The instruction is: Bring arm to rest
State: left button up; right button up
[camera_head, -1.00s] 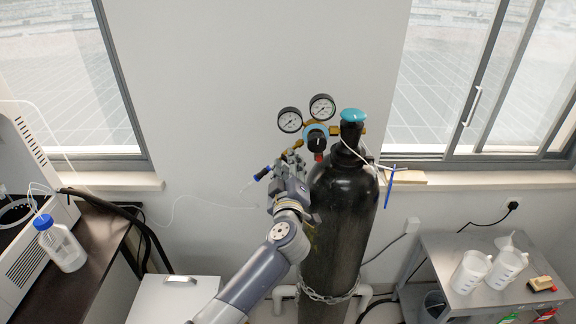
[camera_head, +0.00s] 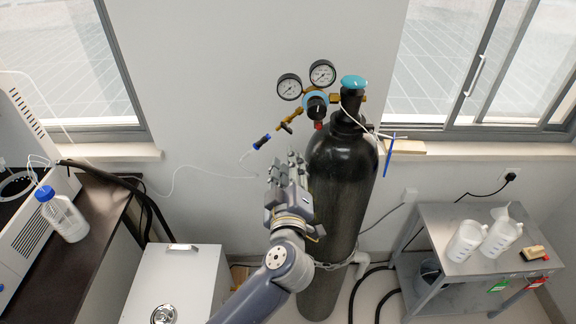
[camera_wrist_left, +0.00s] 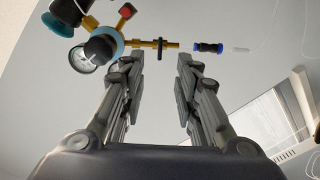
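My left gripper (camera_head: 291,165) is raised in front of the black gas cylinder (camera_head: 343,190), overlapping its left edge in the head view. In the left wrist view its two fingers (camera_wrist_left: 160,75) are spread apart with nothing between them. The regulator with two round gauges (camera_head: 306,82) sits beside the cylinder's blue-topped valve (camera_head: 353,84), above the gripper. Its brass outlet and blue connector (camera_head: 262,141) are clear of the fingers; the connector also shows in the wrist view (camera_wrist_left: 208,47). My right gripper is in neither view.
A dark bench (camera_head: 92,225) with a blue-capped bottle (camera_head: 63,216) is at the left. A white cabinet (camera_head: 190,265) stands beside my left arm. A chain (camera_head: 335,264) crosses the cylinder.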

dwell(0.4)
